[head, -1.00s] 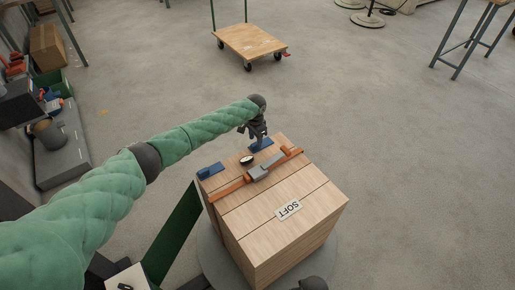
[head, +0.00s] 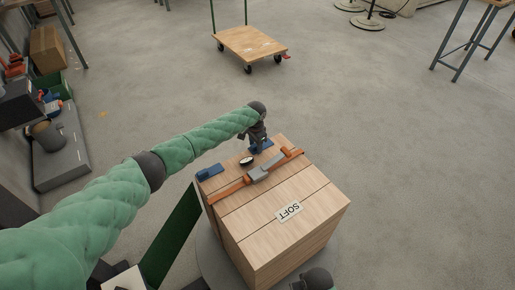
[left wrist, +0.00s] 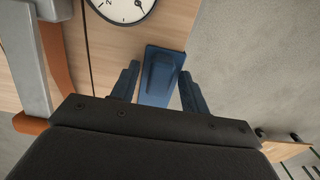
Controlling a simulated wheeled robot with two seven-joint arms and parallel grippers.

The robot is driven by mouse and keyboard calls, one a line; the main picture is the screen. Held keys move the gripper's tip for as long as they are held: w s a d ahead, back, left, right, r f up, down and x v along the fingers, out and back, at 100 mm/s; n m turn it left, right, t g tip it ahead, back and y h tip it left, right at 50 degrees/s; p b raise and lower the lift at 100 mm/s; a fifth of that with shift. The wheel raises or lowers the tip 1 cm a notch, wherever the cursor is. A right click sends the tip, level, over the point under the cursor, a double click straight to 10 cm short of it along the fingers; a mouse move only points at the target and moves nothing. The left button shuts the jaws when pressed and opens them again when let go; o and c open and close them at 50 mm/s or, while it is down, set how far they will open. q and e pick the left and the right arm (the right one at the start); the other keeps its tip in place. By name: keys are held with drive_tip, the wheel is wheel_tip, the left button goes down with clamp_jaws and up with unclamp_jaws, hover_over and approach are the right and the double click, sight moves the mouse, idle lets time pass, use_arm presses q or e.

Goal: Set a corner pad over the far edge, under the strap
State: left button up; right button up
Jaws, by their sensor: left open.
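The wooden crate (head: 285,215) has an orange strap (head: 230,191) with a grey buckle (head: 259,173) across its top. One blue corner pad (head: 267,144) lies on the crate top near the far edge, beyond the strap; a second blue pad (head: 209,172) lies at the left corner. My left gripper (head: 258,149) is low over the far pad. In the left wrist view, its open fingers (left wrist: 159,72) stand either side of that pad (left wrist: 161,78), with a gap on each side. A dark part of my right arm (head: 316,279) shows at the bottom; its fingers cannot be made out.
A round dial gauge (head: 247,160) lies on the crate top between the two pads, close to the left gripper. A label reading SOFT (head: 289,211) is on the near boards. A wheeled cart (head: 250,42) stands well behind, with open floor around the crate.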

use_arm(q)
clamp_jaws()
drive_tip(key=shift+r, duration=0.1)
drive_tip(key=shift+r+p, duration=0.85)
drive_tip(key=shift+r, duration=0.1)
drive_tip(key=c, duration=0.8)
unclamp_jaws()
drive_tip(key=shift+c, duration=0.2)
clamp_jaws()
drive_tip(key=shift+r+p, duration=1.6)
drive_tip(key=shift+r, duration=0.4)
